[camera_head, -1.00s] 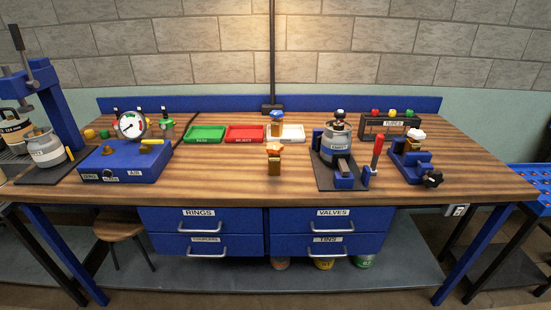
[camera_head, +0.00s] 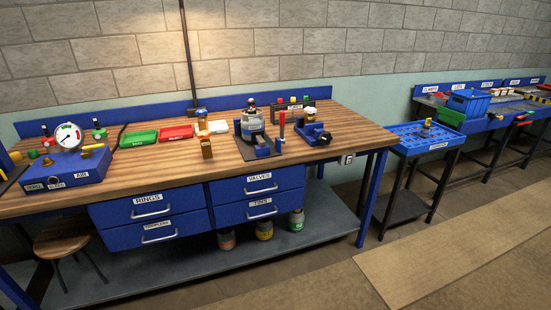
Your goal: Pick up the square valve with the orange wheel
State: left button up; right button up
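A square brass valve (camera_head: 206,150) stands upright on the wooden workbench (camera_head: 150,180), near its front edge and in front of the trays. Its wheel on top looked orange in the earlier view and is small and hard to make out now. A second brass-coloured valve (camera_head: 202,120) stands behind it by the white tray; its wheel colour is unclear. A valve with a pale wheel (camera_head: 310,114) sits in the blue fixture at the bench's right end. Neither of my grippers is in view.
Green (camera_head: 138,138) and red (camera_head: 176,132) trays lie behind the valve. A blue gauge box (camera_head: 70,170) is on the left, a grey canister (camera_head: 252,125) in a clamp on the right. A blue perforated stand (camera_head: 405,135) is beyond the bench; floor in front is open.

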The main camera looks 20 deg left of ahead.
aim_at(206, 147)
jog(key=z, duration=0.2)
jog(key=k, duration=0.35)
jog(key=z, duration=0.85)
jog(key=i, duration=1.25)
jog(key=u, duration=0.45)
jog(key=i, duration=0.75)
jog(key=u, duration=0.65)
